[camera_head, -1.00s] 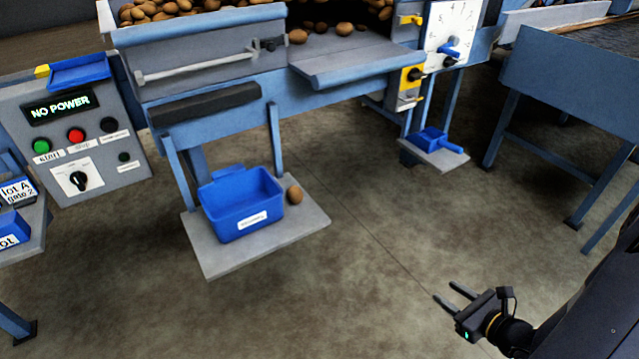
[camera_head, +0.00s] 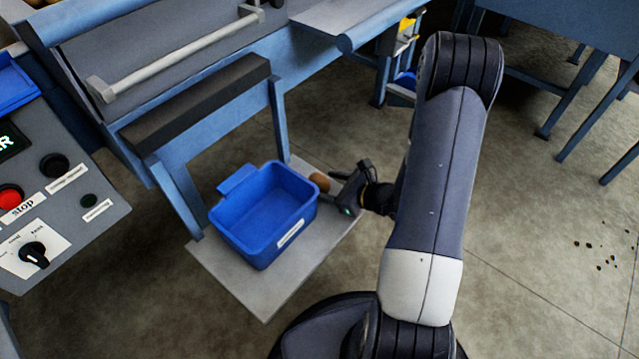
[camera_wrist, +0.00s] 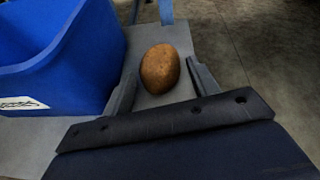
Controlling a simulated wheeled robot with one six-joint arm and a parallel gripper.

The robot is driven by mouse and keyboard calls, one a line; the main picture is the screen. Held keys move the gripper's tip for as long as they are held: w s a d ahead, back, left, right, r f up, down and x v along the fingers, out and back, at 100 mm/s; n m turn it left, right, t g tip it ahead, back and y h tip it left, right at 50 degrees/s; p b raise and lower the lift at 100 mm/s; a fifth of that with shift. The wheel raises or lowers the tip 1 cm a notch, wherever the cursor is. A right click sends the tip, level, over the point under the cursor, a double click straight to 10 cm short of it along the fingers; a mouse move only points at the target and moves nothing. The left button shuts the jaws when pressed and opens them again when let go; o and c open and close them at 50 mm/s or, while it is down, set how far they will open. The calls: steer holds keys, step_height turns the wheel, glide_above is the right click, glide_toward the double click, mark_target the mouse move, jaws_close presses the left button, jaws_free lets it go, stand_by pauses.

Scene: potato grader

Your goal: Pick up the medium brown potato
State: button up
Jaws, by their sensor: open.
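The brown potato (camera_wrist: 160,68) lies on the grey platform beside the blue bin. My gripper is open. In the head view the potato (camera_head: 320,182) shows just right of the bin, partly hidden by my gripper (camera_head: 335,183).
The empty blue bin (camera_head: 243,246) stands close on the left of my gripper, on the grey platform (camera_head: 240,285). A blue machine leg (camera_head: 279,118) rises behind the potato. The control panel (camera_head: 70,215) is at the left. Open floor lies to the right.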

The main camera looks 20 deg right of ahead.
mark_target(318, 182)
steer(key=x, duration=0.4)
steer(key=shift+w+b, duration=0.1)
steer(key=shift+b, duration=0.3)
steer(key=shift+c, duration=0.3)
steer(key=c, duration=0.7)
